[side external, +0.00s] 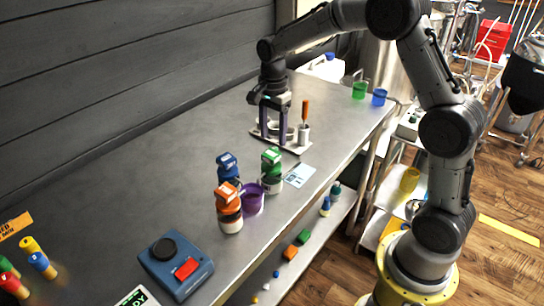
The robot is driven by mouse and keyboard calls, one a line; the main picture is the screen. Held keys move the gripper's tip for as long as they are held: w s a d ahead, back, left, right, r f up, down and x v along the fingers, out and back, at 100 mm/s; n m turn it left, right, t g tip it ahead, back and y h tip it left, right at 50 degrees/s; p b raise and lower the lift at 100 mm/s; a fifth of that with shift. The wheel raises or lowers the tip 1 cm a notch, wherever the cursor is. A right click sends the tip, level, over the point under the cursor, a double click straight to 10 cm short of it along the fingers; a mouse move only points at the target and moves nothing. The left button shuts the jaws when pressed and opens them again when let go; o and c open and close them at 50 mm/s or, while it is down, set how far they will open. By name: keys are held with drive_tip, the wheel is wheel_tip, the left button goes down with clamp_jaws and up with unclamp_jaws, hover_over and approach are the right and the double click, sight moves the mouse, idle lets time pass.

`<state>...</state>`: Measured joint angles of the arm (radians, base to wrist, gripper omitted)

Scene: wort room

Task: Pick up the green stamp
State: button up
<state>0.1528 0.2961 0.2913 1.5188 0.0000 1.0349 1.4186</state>
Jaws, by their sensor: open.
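At the lower left edge, a small green-topped piece (8,267) stands in a cluster of coloured handles, partly cut off by the frame; it looks like a stamp, but is too small to be sure. A larger green-lidded container (271,172) with a pale base stands near the middle of the table. My gripper (273,137) points down at the far part of the table, with its two purple fingers apart. A round grey item on the plate shows partly behind the fingers.
Blue (228,168) and orange (228,207) containers and a purple cup (252,199) crowd the green-lidded one. A holder (303,134) with an orange-handled tool stands right of my gripper. A blue box (176,265) sits in front. The table's middle left is clear.

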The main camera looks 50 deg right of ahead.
drive_tip(key=shift+a+f, duration=0.2)
drive_tip(key=shift+f, duration=2.6)
clamp_jaws()
